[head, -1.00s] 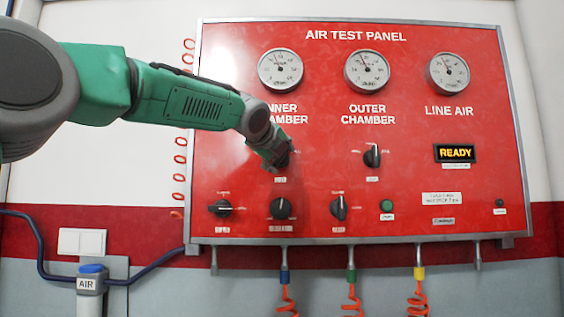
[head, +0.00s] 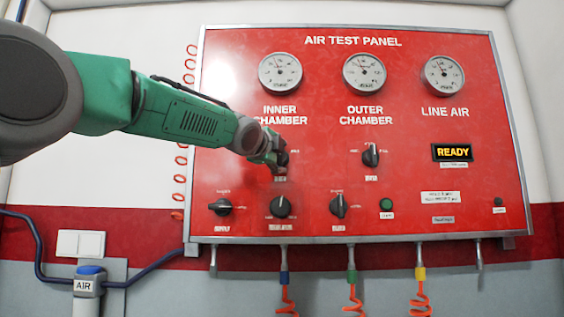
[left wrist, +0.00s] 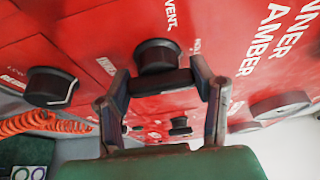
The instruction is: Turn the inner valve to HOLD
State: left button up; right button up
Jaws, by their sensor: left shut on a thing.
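The inner valve is a black knob (head: 283,158) below the INNER CHAMBER lettering on the red panel, largely covered by my left gripper (head: 274,157). In the left wrist view the knob (left wrist: 157,55) has a round base and a dark grip bar, with my left gripper's fingers (left wrist: 160,84) on either side of the bar, shut on it. The word VENT shows beside the knob there. The HOLD mark cannot be read, and I cannot tell exactly which mark the knob points to. My right gripper is not in view.
The outer valve knob (head: 371,155) is to the right. Several black knobs, such as the lower middle one (head: 280,207), sit close below. Round gauges (head: 280,73) are above. A READY display (head: 453,152) is lit. Orange coiled hoses hang under the panel.

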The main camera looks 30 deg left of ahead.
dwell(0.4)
pick_arm(q)
jog(key=o, duration=1.1)
jog(key=shift+c, duration=0.2)
jog(key=shift+o, duration=0.5)
jog(key=shift+a, duration=0.15)
jog(key=shift+a, duration=0.1)
